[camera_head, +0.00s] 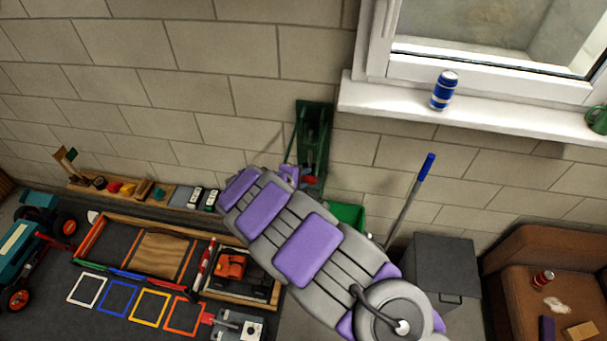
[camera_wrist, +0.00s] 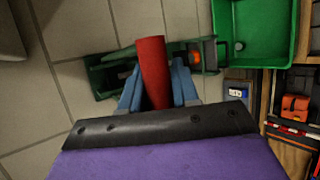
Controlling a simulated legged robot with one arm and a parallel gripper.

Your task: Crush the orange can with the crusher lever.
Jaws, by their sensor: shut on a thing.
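The green can crusher (camera_head: 313,135) is mounted on the brick wall left of the window. It appears sideways in the wrist view (camera_wrist: 105,78). Its red lever handle (camera_wrist: 152,68) sits between the blue-grey fingers of my gripper (camera_wrist: 155,88), which is shut on it. In the head view only a bit of red (camera_head: 309,180) shows beside my gripper, and my arm covers much of that area. A small orange patch (camera_wrist: 195,58) shows inside the crusher in the wrist view. It may be the orange can, but most of it is hidden.
A green bin (camera_wrist: 265,35) is beside the crusher's lower end. A blue and white can (camera_head: 444,91) stands on the windowsill (camera_head: 480,115). A grey box (camera_head: 440,270), a blue-tipped pole (camera_head: 412,198) and a brown armchair (camera_head: 520,260) are at right. Toys and wooden trays cover the left floor.

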